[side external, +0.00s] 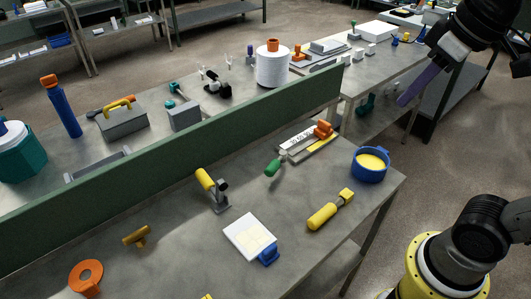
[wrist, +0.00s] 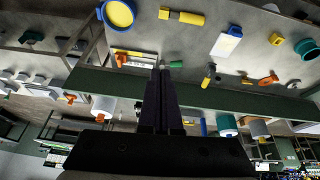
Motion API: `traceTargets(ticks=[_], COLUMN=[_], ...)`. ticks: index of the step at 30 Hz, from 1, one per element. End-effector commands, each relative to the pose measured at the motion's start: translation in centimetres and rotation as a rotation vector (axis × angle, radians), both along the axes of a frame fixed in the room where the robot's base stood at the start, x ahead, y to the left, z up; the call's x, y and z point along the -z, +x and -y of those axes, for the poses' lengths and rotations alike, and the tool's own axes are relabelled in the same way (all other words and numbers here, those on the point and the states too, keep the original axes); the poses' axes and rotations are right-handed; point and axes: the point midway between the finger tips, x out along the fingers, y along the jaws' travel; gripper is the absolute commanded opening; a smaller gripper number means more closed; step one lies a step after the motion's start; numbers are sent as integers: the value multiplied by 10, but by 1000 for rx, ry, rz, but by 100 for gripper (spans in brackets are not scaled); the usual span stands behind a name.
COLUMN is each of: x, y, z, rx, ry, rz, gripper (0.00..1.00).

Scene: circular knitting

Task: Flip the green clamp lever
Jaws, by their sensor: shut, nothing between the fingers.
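The green clamp lever (side external: 273,167) sticks out from the left end of a clamp fixture (side external: 312,146) with a white label, a yellow part and an orange part. The fixture lies on the near grey table, close to the green divider. In the wrist view the green lever (wrist: 176,64) shows small, just right of my fingertips. My gripper (side external: 403,101) hangs in the air at the upper right of the side view, well apart from the lever. In the wrist view my gripper's dark fingers (wrist: 164,71) are together and empty. They hide part of the fixture.
The green divider (side external: 190,140) stands behind the fixture. A blue bowl with yellow contents (side external: 370,164) and a yellow-handled tool (side external: 329,209) lie right of the lever. A yellow-handled clamp (side external: 211,188) and a white board (side external: 249,236) are nearer. Bare table surrounds the lever's front.

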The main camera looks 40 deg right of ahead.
Motion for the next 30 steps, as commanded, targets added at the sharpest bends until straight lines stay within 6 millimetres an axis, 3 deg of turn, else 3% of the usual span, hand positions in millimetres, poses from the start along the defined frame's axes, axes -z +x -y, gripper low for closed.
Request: traceTargets(ticks=[3,6,10,14,19,23,30], x=[-27,-42,-51,-47,-25,5,85], y=[40,73,118,163,219,259,315], z=[-5,-10,-19,-31,-49,-65,-97], rx=[-31,-57,-88,-119,-157,-185,-231], ry=[-9,-17,-26,-36,-50,-60,-80], rz=[-58,-107,-170,-234,-318,-383,-492], gripper=[0,0,0,0,0,0,0])
